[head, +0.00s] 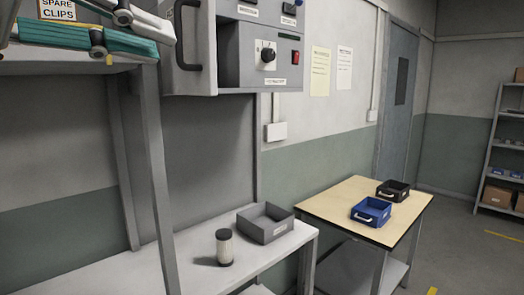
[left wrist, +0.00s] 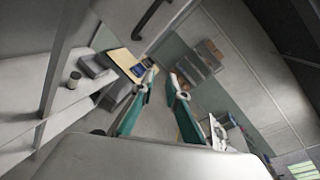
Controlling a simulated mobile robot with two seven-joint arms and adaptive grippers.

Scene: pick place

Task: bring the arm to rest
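My left gripper (head: 164,42) is at the upper left of the head view, raised well above the bench, in front of the shelf frame. Its teal fingers with pale joints also show in the left wrist view (left wrist: 161,88). They stand apart with a gap between them and nothing held. My right gripper is in neither view. A pale cylinder with dark ends (head: 225,248) stands upright on the grey bench (head: 195,277). A grey open bin (head: 264,229) sits beside it, to its right. The gripper touches neither.
A wooden-topped table (head: 336,205) at the right bears a blue bin (head: 370,215) and a black bin (head: 393,191). A control box (head: 266,54) hangs on the wall. A grey post (head: 158,180) rises at the bench. Open floor lies right of the table.

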